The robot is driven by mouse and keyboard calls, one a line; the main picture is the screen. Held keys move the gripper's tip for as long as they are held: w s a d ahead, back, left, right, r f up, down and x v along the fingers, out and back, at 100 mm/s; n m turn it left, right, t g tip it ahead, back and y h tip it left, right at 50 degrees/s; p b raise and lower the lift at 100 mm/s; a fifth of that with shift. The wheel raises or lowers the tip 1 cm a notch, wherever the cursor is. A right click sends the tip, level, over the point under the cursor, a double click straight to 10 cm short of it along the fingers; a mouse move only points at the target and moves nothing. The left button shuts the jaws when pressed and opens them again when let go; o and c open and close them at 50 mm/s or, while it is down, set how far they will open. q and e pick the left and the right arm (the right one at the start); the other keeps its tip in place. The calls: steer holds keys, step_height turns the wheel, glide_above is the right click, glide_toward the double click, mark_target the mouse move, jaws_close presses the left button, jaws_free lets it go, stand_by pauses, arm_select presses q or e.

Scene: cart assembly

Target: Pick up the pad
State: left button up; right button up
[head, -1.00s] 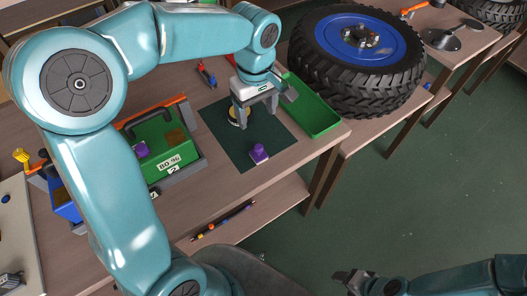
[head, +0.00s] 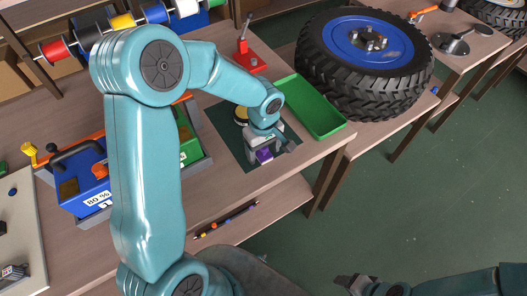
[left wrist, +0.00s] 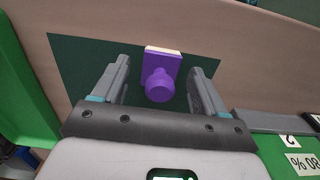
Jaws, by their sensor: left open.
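The purple pad (head: 264,156) lies on the dark green mat (head: 226,120) near the table's front edge. In the left wrist view the pad (left wrist: 162,75) shows a round purple knob and a pale edge at its base. My left gripper (head: 266,150) is open above the pad and partly hides it in the head view. In the left wrist view its fingers (left wrist: 160,70) stand either side of the pad, with a gap to each. My right gripper (head: 349,283) is low over the floor, away from the table; its jaws are too small to read.
Blue (head: 80,190) and green (head: 190,140) boxes stand to the left.

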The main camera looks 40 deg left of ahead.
arm_select(q)
steer(key=shift+f, duration=0.2)
steer(key=c, duration=1.1)
steer(key=shift+c, duration=0.2)
steer(key=shift+r, duration=0.1)
step_height(320, 180, up, 20)
steer(key=shift+p, duration=0.45)
